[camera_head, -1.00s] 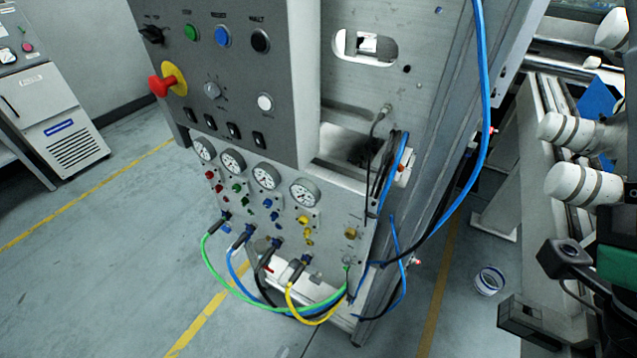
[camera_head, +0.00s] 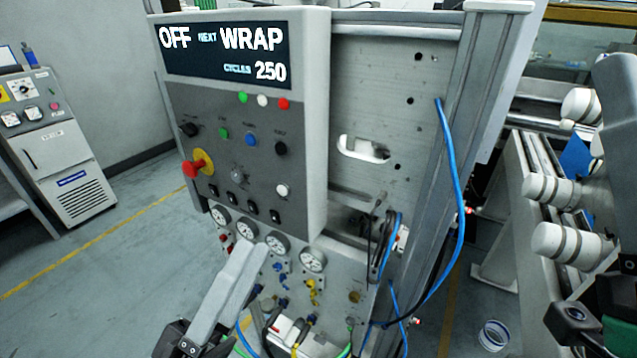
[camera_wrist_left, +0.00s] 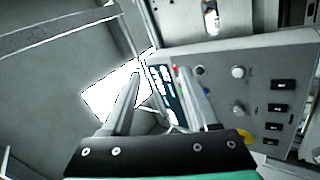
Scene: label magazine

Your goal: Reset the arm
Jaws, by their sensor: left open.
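My left gripper (camera_head: 255,262) rises from the bottom of the head view, its pale grey fingers in front of the control cabinet's lower gauge panel. In the left wrist view its two fingers (camera_wrist_left: 158,75) stand apart with nothing held between them. The grey control panel (camera_head: 218,160) is beyond the fingers, with a red knob on a yellow ring (camera_head: 198,163) and a dark display (camera_head: 225,55) reading OFF, NEXT WRAP, CYCLES 250. The fingers hide part of the gauge panel.
Several gauges (camera_head: 312,260) and coloured hoses sit low on the cabinet. A blue cable (camera_head: 460,200) hangs along its right post. A second console (camera_head: 68,170) stands at far left. Grey floor (camera_head: 110,270) between them is clear. A white roll (camera_head: 494,335) lies at lower right.

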